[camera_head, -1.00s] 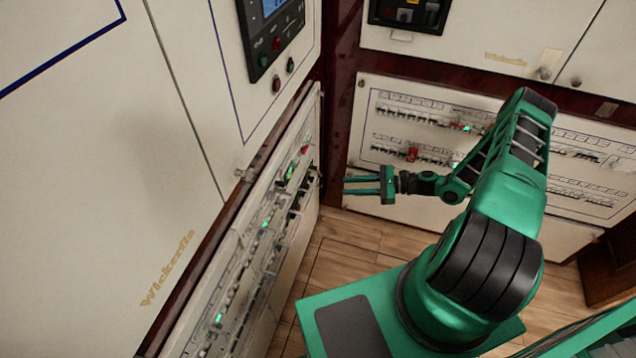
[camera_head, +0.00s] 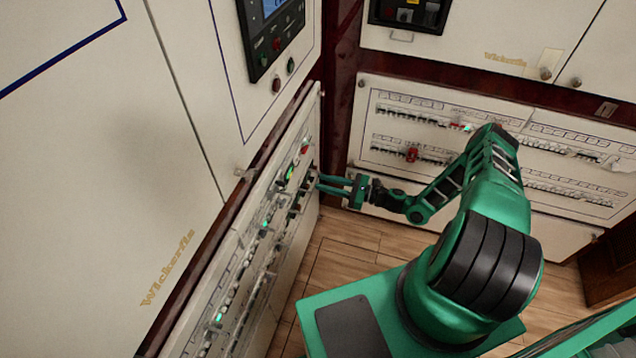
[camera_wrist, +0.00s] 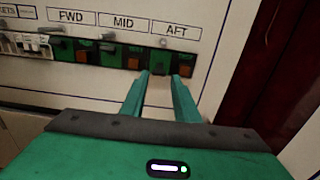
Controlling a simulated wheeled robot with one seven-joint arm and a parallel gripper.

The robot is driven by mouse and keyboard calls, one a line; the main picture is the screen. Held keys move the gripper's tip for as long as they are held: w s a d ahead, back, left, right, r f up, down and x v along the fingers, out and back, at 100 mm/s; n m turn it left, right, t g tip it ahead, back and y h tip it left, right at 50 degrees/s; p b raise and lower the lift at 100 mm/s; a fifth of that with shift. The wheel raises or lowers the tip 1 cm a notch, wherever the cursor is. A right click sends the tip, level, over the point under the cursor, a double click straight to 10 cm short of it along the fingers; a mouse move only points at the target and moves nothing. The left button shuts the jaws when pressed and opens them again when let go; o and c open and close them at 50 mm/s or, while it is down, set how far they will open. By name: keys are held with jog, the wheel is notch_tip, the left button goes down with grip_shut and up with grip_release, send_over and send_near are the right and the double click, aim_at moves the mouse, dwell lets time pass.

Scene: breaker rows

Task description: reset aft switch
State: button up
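In the wrist view the AFT label (camera_wrist: 177,30) is at the right end of a row, after FWD (camera_wrist: 72,16) and MID (camera_wrist: 123,23). Below it is the aft switch (camera_wrist: 160,69), a dark toggle with an orange patch to its right. My gripper (camera_wrist: 161,76) is open, its two green fingers pointing at this switch, one tip on each side of it in the picture. I cannot tell whether they touch it. In the head view my gripper (camera_head: 319,182) is at the far end of the left breaker panel (camera_head: 262,225). The switch is too small to make out there.
The dark red corner post (camera_wrist: 258,65) stands just right of the panel. White breakers (camera_wrist: 33,42) lie left of FWD. A second breaker panel (camera_head: 480,150) is on the back wall. Wooden floor (camera_head: 345,245) is clear below my gripper.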

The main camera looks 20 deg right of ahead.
aim_at(312, 180)
jog(key=shift+x, duration=1.35)
jog(key=shift+c, duration=0.3)
grip_shut()
jog(key=shift+d, duration=0.1)
